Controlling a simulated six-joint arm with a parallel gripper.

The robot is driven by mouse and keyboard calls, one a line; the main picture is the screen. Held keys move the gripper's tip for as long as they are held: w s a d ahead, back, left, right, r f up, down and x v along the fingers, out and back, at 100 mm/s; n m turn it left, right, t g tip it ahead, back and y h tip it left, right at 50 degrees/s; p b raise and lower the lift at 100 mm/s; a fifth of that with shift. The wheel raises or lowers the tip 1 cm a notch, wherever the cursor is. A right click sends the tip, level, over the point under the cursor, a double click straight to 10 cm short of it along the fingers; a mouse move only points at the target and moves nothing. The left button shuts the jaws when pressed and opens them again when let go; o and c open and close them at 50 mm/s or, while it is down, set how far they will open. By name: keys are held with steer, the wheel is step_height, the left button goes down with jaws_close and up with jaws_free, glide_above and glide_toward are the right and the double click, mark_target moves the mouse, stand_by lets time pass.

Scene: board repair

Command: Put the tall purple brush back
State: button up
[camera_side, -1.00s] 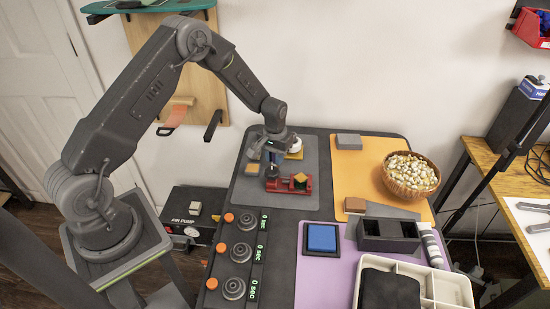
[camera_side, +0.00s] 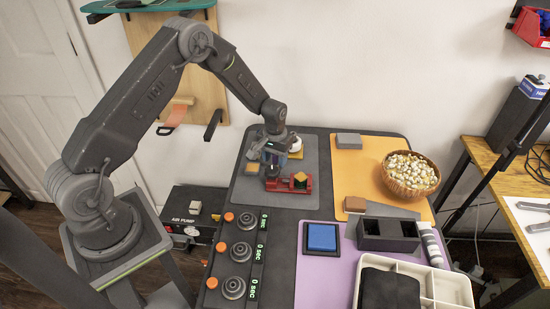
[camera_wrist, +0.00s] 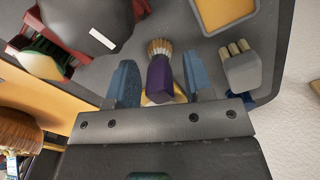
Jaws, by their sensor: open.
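The purple brush (camera_wrist: 160,78) shows in the wrist view, with its tan bristles pointing away from my gripper's palm. My gripper (camera_wrist: 159,70) is open, with one blue finger on each side of the purple handle. Gaps show between the handle and both fingers. In the side view my gripper (camera_side: 273,157) is low over the grey mat (camera_side: 300,148), just behind the red vise (camera_side: 290,184). The brush cannot be made out clearly there. Which place belongs to the brush cannot be told.
In the wrist view, a grey block with beige pegs (camera_wrist: 240,65) stands right of the fingers. A yellow-centred tray (camera_wrist: 225,10) and a dark rounded object with a white label (camera_wrist: 95,20) are close by. The bowl (camera_side: 410,175) stands on the orange mat.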

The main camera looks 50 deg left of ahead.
steer(key=s+d+r+m+t, duration=0.1)
steer(key=s+d+r, duration=0.1)
steer(key=r, duration=0.9)
steer(key=s+d+r, duration=0.2)
steer(key=r, duration=0.9)
steer(key=s+d+r+m+t, duration=0.1)
steer(key=s+r, duration=0.4)
steer(key=s, duration=0.7)
steer(key=s+d+r+m+t, duration=0.2)
steer(key=s+d+r, duration=0.4)
steer(key=s, duration=0.5)
steer(key=shift+s+d+m+t, duration=0.15)
steer(key=shift+s+m+t, duration=0.2)
steer(key=shift+t, duration=0.45)
